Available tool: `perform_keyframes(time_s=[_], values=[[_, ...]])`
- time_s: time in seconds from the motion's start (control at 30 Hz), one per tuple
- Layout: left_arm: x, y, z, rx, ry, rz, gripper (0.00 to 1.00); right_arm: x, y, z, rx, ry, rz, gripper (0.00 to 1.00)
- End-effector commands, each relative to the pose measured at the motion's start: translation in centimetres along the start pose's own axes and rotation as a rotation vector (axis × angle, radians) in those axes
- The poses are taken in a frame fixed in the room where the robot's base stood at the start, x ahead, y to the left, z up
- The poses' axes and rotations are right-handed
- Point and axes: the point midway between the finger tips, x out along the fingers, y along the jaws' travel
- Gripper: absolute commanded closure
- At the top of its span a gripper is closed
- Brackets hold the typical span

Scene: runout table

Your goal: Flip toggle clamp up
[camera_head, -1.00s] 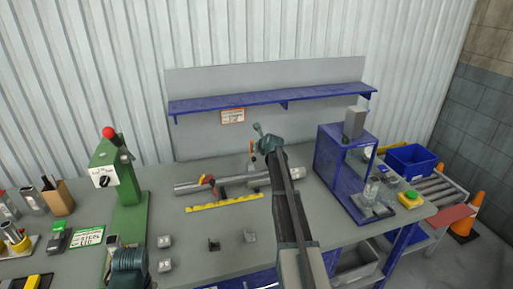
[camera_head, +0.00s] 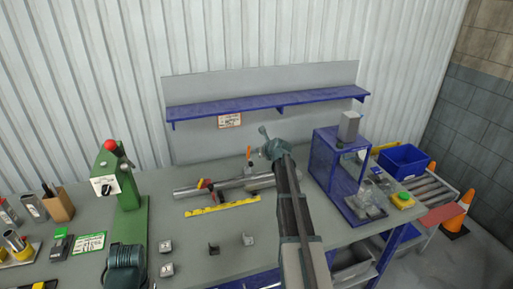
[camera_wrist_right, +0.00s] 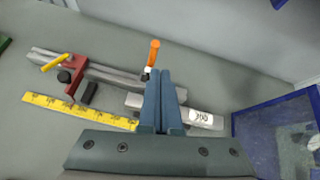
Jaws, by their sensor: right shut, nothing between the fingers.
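An upright orange handle with a white band (camera_head: 249,153) stands at the steel bar on the bench; it also shows in the right wrist view (camera_wrist_right: 153,55). I take it for the toggle clamp's lever; its base is partly hidden by my fingers. A red piece with a yellow lever (camera_head: 205,184) sits farther left on the bar and also shows in the wrist view (camera_wrist_right: 72,72). My right gripper (camera_wrist_right: 164,72) is shut and empty, its fingertips just right of the orange handle, with a small gap visible. In the head view the right gripper (camera_head: 264,132) is seen from behind. My left gripper's fingers do not show.
A yellow ruler (camera_head: 222,208) lies in front of the steel bar (camera_head: 186,192). A blue stand (camera_head: 322,166) is to the right, a green press (camera_head: 128,222) to the left. Small metal blocks (camera_head: 166,246) lie near the front. A blue shelf (camera_head: 230,107) hangs behind.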

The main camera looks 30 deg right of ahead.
Motion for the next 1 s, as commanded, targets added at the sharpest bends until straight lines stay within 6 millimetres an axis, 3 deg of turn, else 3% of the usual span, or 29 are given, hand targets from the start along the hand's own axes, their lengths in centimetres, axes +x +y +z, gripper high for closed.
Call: perform_keyframes(time_s=[0.03, 0.2, 0.8, 0.87, 0.93, 1.0], values=[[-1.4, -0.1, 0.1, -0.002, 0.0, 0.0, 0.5, -1.3, -0.1, 0.9, 0.0, 0.0, 0.0, 1.0], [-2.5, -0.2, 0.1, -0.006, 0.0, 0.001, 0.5, -2.5, -0.3, 1.3, 0.0, 0.001, 0.0, 1.0], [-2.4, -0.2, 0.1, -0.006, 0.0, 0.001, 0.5, -2.6, -0.2, 1.2, -0.002, 0.001, 0.0, 1.0], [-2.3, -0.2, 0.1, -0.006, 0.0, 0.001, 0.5, -2.6, 0.5, 1.0, -0.024, 0.007, 0.009, 1.0], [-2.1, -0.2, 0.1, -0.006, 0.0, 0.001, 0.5, -2.6, 2.5, 0.6, -0.093, 0.022, 0.034, 1.0], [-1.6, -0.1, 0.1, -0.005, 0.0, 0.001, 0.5, -2.8, 5.9, -0.3, -0.22, 0.049, 0.081, 1.0]])
